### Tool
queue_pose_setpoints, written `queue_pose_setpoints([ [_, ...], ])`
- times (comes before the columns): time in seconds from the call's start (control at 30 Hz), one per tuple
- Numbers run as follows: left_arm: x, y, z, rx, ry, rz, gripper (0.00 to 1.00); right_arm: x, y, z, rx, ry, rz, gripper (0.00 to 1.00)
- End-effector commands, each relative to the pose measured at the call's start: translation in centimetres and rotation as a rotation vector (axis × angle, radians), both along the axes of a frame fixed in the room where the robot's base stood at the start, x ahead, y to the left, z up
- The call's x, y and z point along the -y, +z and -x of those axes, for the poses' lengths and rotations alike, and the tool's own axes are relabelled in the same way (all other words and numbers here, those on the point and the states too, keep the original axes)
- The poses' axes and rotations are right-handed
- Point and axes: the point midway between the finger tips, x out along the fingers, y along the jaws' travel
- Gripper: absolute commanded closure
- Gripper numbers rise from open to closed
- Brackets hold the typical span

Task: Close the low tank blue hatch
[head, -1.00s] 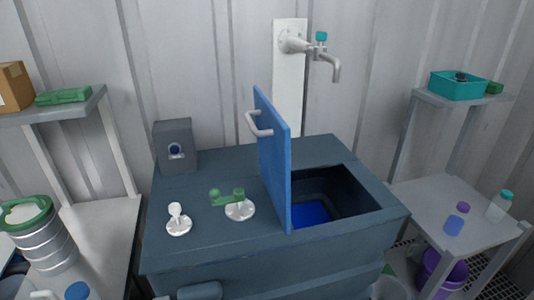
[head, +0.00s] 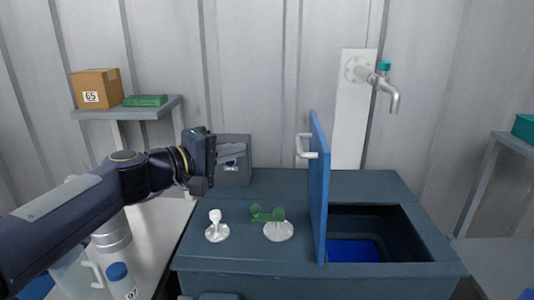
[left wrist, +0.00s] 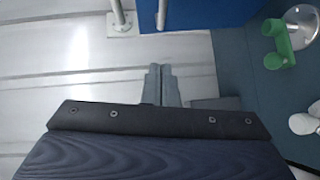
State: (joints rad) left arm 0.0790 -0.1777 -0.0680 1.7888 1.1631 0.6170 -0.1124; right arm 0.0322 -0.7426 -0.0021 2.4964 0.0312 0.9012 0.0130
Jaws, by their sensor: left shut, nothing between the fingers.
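The blue hatch (head: 318,190) of the low tank (head: 240,262) stands upright, wide open, to the left of the square opening (head: 370,238). Its pale handle (head: 303,146) is on its left face. My left gripper (head: 238,150) points right, left of the handle and apart from it, in front of the grey box. Its fingers are together and empty. In the left wrist view, the shut fingers (left wrist: 162,84) point toward the hatch's blue panel (left wrist: 208,12) and its handle (left wrist: 161,14), both at the top edge. My right gripper is not in view.
A green lever fitting (head: 268,214) and a white fitting (head: 216,227) stand on the tank top left of the hatch. A grey box (head: 236,176) stands at the back left. A tap (head: 385,85) hangs behind the opening. A shelf (head: 126,110) is at the left.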

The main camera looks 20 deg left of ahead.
Motion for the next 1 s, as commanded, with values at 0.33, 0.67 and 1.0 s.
queue_pose_setpoints([
  [0.33, 3.6, -0.8, -6.1, -0.006, -0.005, -0.001, 1.0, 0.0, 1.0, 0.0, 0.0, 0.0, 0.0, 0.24],
  [0.67, 7.5, -1.4, -8.6, -0.001, -0.005, -0.003, 1.0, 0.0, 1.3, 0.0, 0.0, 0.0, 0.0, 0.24],
  [1.0, 8.3, -1.6, -8.8, -0.001, -0.003, -0.003, 1.0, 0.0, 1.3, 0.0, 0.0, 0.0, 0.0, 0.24],
])
